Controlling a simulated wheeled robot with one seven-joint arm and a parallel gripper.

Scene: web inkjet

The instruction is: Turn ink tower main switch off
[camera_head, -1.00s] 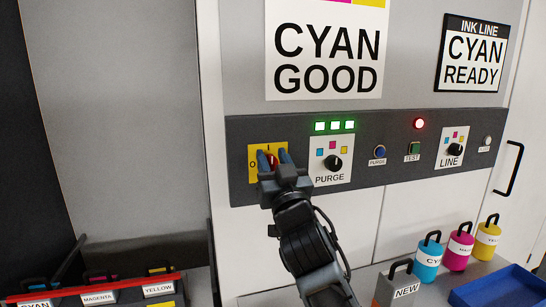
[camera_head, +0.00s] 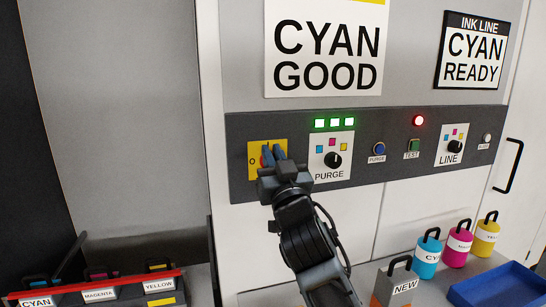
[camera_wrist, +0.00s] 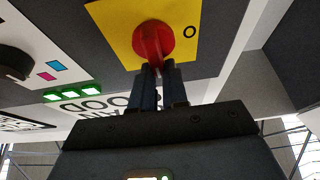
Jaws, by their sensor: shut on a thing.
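The main switch is a red rotary knob (camera_wrist: 152,42) on a yellow plate (camera_wrist: 118,22) marked "O". In the wrist view the knob's handle part points down toward my gripper (camera_wrist: 158,72). My two fingers are close together on that handle part. In the head view my gripper (camera_head: 272,153) is at the yellow plate (camera_head: 251,147) on the left end of the dark control panel. Only a little red of the knob (camera_head: 263,161) shows beside my fingers; the rest is hidden.
Right of the switch are the PURGE knob (camera_head: 332,160), a blue purge button (camera_head: 378,149), a green test button (camera_head: 412,148) and the LINE knob (camera_head: 454,146). Three green lamps (camera_head: 334,123) and a red lamp (camera_head: 418,120) glow. Ink bottles and a blue tray (camera_head: 500,287) stand below right.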

